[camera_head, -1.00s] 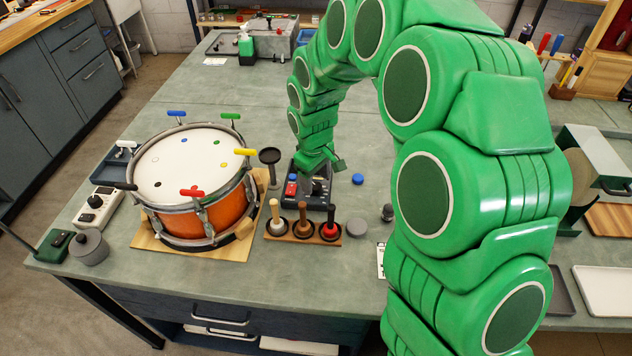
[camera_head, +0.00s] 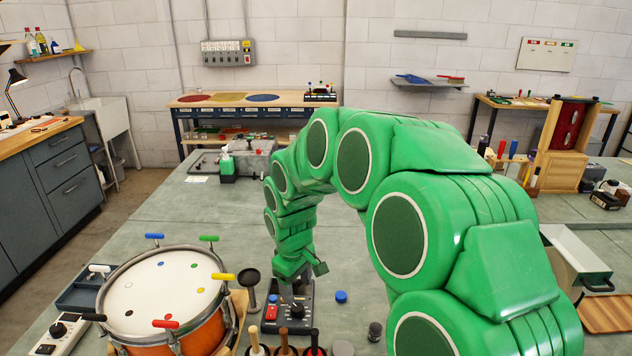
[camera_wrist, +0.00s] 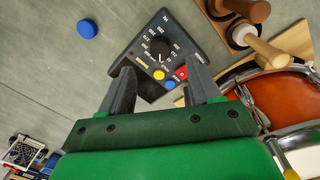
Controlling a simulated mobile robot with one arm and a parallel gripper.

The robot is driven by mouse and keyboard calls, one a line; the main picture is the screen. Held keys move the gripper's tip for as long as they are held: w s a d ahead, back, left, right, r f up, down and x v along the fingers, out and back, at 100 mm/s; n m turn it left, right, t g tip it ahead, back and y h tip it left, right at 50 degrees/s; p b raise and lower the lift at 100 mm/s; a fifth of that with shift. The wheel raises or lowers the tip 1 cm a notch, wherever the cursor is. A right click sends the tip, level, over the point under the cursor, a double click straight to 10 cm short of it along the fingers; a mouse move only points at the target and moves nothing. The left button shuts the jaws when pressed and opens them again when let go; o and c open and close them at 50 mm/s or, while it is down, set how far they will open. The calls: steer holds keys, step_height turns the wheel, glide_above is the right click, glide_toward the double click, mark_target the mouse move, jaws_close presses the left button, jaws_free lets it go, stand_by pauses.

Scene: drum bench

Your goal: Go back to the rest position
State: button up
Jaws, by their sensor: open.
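My green arm reaches over the bench, and my gripper (camera_wrist: 160,88) is open with nothing between its fingers in the wrist view. Below the fingers is a dark control box (camera_wrist: 150,42) with a black dial and yellow and red buttons. In the head view the end of my arm hangs just above this box (camera_head: 290,318), partly hiding it. I cannot tell whether the fingers touch it. The drum (camera_head: 165,300), with an orange shell, white head and coloured tuning handles, stands to the left of the box. Its shell also shows at the right of the wrist view (camera_wrist: 285,95).
A blue cap (camera_head: 341,297) lies right of the box. A dark cup-topped stand (camera_head: 252,285) stands between drum and box. Wooden-handled tools (camera_head: 270,340) stand in front. The bench between is mostly clear.

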steer(key=s+d+r+m+g, duration=0.1)
steer(key=s+d+r+m, duration=0.35)
steer(key=s+d, duration=0.6)
steer(key=s+d+r+m+g, duration=0.1)
steer(key=s+d+r+m, duration=0.2)
steer(key=s+d+r, duration=0.7)
steer(key=s+d+f+m, duration=0.1)
steer(key=s+f+m, duration=0.2)
steer(key=s, duration=1.1)
steer(key=shift+f, duration=0.4)
steer(key=shift+d+m, duration=0.1)
steer(key=shift+m, duration=0.15)
stand_by(0.4)
